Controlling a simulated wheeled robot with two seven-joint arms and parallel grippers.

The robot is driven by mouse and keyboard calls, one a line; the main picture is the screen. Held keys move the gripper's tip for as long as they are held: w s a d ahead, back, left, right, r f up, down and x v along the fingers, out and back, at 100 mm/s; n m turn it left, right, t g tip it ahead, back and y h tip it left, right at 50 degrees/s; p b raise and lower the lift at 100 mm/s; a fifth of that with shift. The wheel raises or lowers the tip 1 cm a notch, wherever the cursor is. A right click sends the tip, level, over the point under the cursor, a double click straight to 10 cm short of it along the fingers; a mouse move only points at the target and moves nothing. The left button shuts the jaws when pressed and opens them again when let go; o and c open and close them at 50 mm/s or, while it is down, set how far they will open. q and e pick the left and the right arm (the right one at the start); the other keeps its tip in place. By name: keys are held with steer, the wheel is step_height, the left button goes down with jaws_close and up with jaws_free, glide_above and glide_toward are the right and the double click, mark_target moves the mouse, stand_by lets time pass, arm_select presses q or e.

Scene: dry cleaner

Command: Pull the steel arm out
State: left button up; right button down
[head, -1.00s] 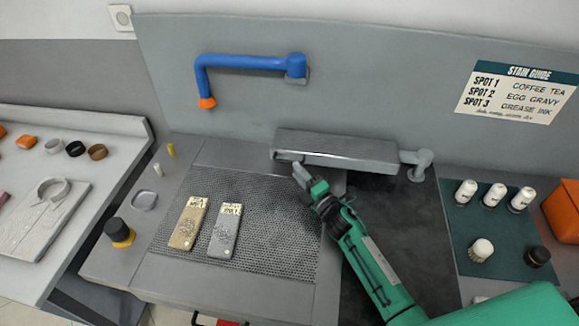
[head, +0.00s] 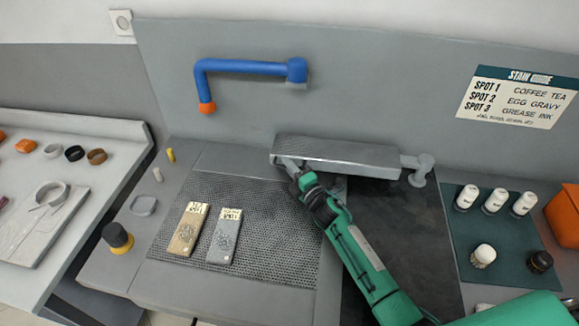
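The steel arm (head: 340,153) is a long grey padded-looking bar along the back of the table. It joins a round pivot post (head: 424,165) at its right end. My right gripper (head: 287,163) is at the front edge of the bar's left end, seemingly touching or very close. Its fingers are small and partly hidden by the bar, so I cannot tell if they are open or shut. My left gripper is not in view.
A perforated board (head: 265,240) holds two labelled swatches (head: 188,230). A blue pipe with an orange tip (head: 250,68) is on the back panel. White bottles (head: 494,201) stand on a green mat (head: 500,250) at right. A dark knob (head: 117,236) is at left.

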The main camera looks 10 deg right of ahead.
steer(key=s+n+g+y, duration=0.1)
steer(key=s, duration=0.3)
steer(key=s+n+g+y+p, duration=0.1)
steer(key=s+y, duration=0.1)
steer(key=s, duration=0.3)
steer(key=s+n+g+y+p, duration=0.1)
steer(key=s+y, duration=0.1)
steer(key=s, duration=0.2)
steer(key=shift+s+a+f+n, duration=0.1)
steer(key=shift+s+a+n, duration=0.1)
steer(key=shift+n, duration=0.1)
steer(key=s+d+n+g+y, duration=0.1)
steer(key=s+g, duration=0.1)
steer(key=s, duration=0.3)
steer(key=s+d+n+g+y+b, duration=0.1)
steer(key=s+d+n+g+y, duration=0.1)
steer(key=s, duration=0.3)
steer(key=s+d+n+g+y+b, duration=0.1)
steer(key=s+d+g, duration=0.1)
steer(key=s, duration=0.3)
steer(key=shift+s+y, duration=0.15)
steer(key=shift+y, duration=0.15)
steer(key=shift+n, duration=0.3)
